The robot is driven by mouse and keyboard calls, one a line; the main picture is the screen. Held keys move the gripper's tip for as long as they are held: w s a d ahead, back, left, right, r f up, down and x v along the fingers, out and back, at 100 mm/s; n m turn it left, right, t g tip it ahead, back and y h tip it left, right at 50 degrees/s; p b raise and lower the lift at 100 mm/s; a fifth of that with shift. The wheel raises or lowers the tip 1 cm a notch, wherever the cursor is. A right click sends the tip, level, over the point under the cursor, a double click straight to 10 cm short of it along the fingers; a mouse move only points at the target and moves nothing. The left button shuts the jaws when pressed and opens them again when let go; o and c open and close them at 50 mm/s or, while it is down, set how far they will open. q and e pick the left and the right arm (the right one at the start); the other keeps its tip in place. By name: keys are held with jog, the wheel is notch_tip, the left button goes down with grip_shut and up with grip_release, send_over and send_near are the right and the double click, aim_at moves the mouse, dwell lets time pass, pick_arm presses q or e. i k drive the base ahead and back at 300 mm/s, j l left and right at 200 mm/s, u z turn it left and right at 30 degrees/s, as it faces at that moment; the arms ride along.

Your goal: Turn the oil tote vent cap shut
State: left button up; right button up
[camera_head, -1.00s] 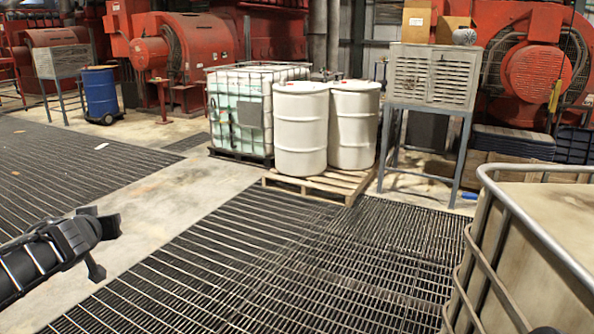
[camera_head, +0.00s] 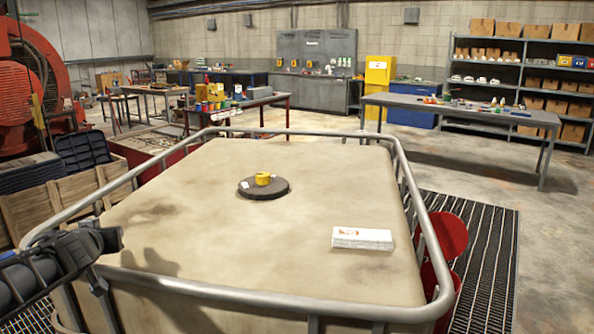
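The oil tote (camera_head: 200,215) fills the middle of the view, a stained beige tank inside a grey tubular cage. On its top is a round dark lid (camera_head: 275,193) with a small yellow vent cap (camera_head: 263,178) standing on it. A small white tag lies beside the cap on the lid. Whether the cap is loose or tight cannot be told. My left gripper (camera_head: 112,262) is at the left, over the near left cage rail, well apart from the cap. Its fingers look spread with nothing between them. My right gripper is out of view.
A white box or pad (camera_head: 363,239) lies on the tote's top at the right. The cage rail (camera_head: 270,296) rims the top. Red drums (camera_head: 448,236) stand right of the tote on floor grating. A wooden crate (camera_head: 62,196) stands at the left. Workbenches are farther back.

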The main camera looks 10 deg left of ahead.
aim_at(262, 178)
jog(key=i+j+z, duration=0.15)
jog(key=j+z, duration=1.3)
jog(key=j, duration=0.4)
